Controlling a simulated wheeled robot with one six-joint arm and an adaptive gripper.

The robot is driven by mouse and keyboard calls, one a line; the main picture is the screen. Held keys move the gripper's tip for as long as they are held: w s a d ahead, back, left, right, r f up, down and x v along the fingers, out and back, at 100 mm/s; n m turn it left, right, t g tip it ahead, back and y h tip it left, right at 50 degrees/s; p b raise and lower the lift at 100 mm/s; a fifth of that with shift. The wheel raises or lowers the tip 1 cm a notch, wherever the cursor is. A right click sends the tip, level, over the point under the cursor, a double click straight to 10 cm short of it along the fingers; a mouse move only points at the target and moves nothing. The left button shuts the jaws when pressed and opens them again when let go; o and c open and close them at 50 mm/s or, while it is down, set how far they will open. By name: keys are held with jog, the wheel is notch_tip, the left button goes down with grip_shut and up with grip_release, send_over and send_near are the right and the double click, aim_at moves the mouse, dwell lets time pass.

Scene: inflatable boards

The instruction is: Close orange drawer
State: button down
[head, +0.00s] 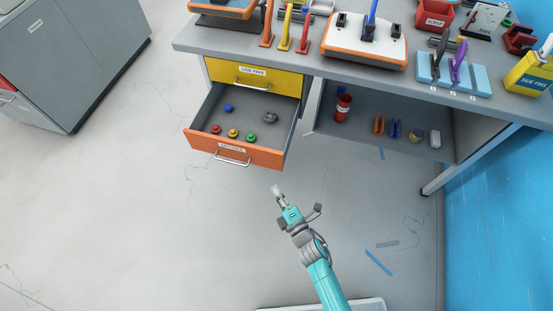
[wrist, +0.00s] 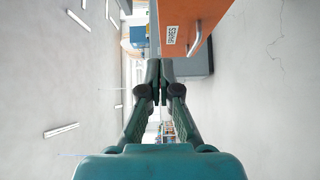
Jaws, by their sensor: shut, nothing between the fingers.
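The orange drawer (head: 232,151) is pulled out from under the workbench in the head view, below a shut yellow drawer (head: 254,79). Several small coloured parts lie inside it. Its silver handle (head: 232,161) is on the front, under a white label. In the wrist view the orange drawer front (wrist: 187,28) is at the upper right, with its label and handle (wrist: 194,35) turned sideways. My gripper (head: 275,188) is shut and empty, in front of the drawer and to the right of its handle, apart from it. Its closed fingers also show in the wrist view (wrist: 160,92).
The workbench top (head: 300,53) holds boards, tools and bins. A lower shelf (head: 390,125) right of the drawers holds a red bottle and small parts. A grey cabinet (head: 85,60) stands at the left. The floor (head: 130,230) before the drawer is clear, apart from blue tape strips.

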send_near(262, 151)
jog(key=w+a, duration=0.1)
jog(key=a, duration=0.3)
jog(key=w, duration=0.1)
jog(key=w+d, duration=0.1)
jog(key=w, duration=0.1)
jog(key=shift+w, duration=0.35)
jog(key=shift+w+d, duration=0.1)
jog(key=shift+w, duration=0.4)
jog(key=shift+w, duration=0.1)
